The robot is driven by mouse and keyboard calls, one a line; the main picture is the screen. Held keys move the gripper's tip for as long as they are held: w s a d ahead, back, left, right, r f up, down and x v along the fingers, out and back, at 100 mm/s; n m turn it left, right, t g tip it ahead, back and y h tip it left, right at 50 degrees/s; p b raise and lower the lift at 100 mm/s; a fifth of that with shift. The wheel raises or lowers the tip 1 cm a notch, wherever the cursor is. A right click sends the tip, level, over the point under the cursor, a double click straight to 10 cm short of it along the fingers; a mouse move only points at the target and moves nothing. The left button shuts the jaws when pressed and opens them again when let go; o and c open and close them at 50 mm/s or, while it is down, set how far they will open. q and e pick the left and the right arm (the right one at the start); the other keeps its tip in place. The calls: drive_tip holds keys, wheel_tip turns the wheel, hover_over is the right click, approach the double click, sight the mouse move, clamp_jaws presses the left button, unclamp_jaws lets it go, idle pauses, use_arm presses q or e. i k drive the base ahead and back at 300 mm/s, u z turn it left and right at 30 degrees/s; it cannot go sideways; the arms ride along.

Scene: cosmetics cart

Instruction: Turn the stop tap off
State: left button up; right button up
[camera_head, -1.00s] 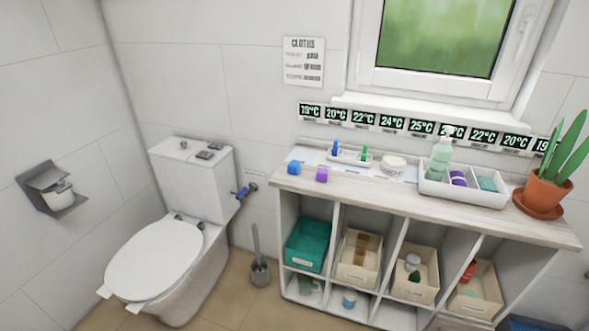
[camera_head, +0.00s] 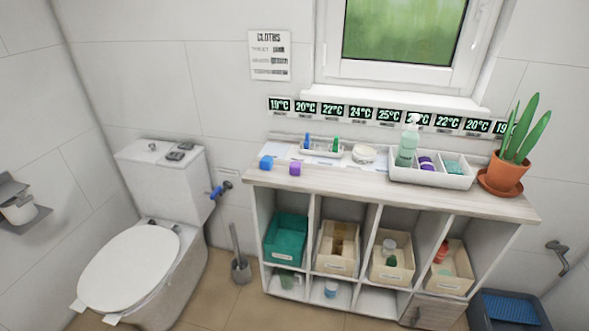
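The stop tap (camera_head: 221,189) is on the wall between the toilet cistern and the shelf unit. It has a blue lever handle that slants down to the left from a dark metal fitting at the wall. The lever's exact setting is too small to tell. Neither of my grippers shows in the head view.
The toilet (camera_head: 140,265) stands left of the tap, and a toilet brush (camera_head: 239,262) stands on the floor below it. The shelf unit (camera_head: 390,197) to the right holds bins, a tray, bottles and a potted plant (camera_head: 510,160). A blue crate (camera_head: 508,310) is at lower right.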

sight(218, 189)
drive_tip(key=k, duration=0.55)
drive_tip(key=u, duration=0.5)
drive_tip(key=i, duration=0.85)
drive_tip(key=z, duration=0.55)
drive_tip(key=i, duration=0.6)
drive_tip(key=z, duration=0.55)
